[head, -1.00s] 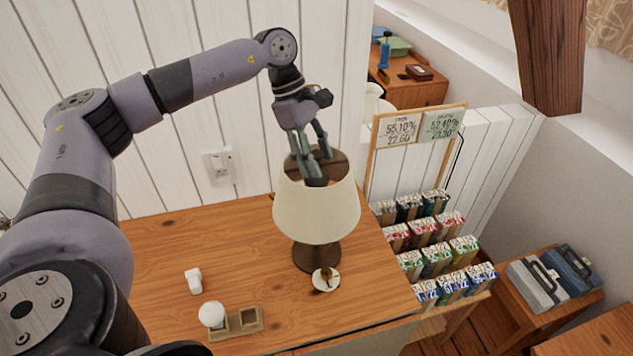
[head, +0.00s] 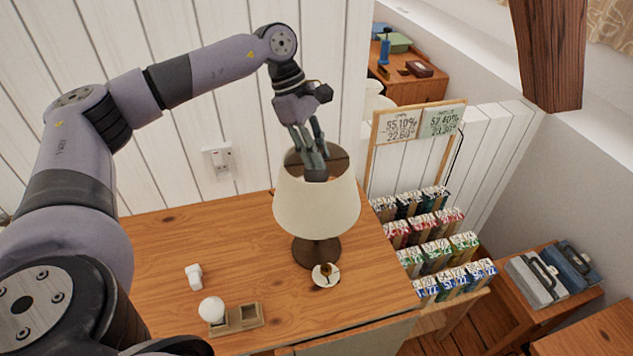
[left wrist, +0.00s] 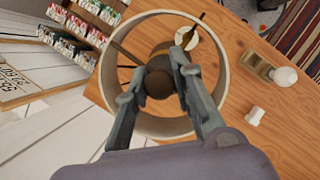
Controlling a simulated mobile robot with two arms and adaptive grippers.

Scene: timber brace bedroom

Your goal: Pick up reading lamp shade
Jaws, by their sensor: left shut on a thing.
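The reading lamp shade (head: 315,212) is cream, open at the top and upright above the lamp's dark round base (head: 316,256) on the wooden cabinet. My left gripper (head: 316,172) reaches down into the shade's top opening. In the left wrist view the shade's rim (left wrist: 105,70) circles the fingers. There my left gripper (left wrist: 158,72) has its fingers on both sides of a dark round knob (left wrist: 158,86) at the shade's middle, shut on this fitting of the shade. The shade and base show no clear gap. My right gripper is not in view.
On the cabinet top (head: 185,228) are a white bulb (head: 211,310) in a two-hole wooden holder (head: 249,317), a small white piece (head: 194,276) and a white dish (head: 325,275). A rack of small boxes (head: 435,257) and a framed sign (head: 401,125) stand right of the lamp.

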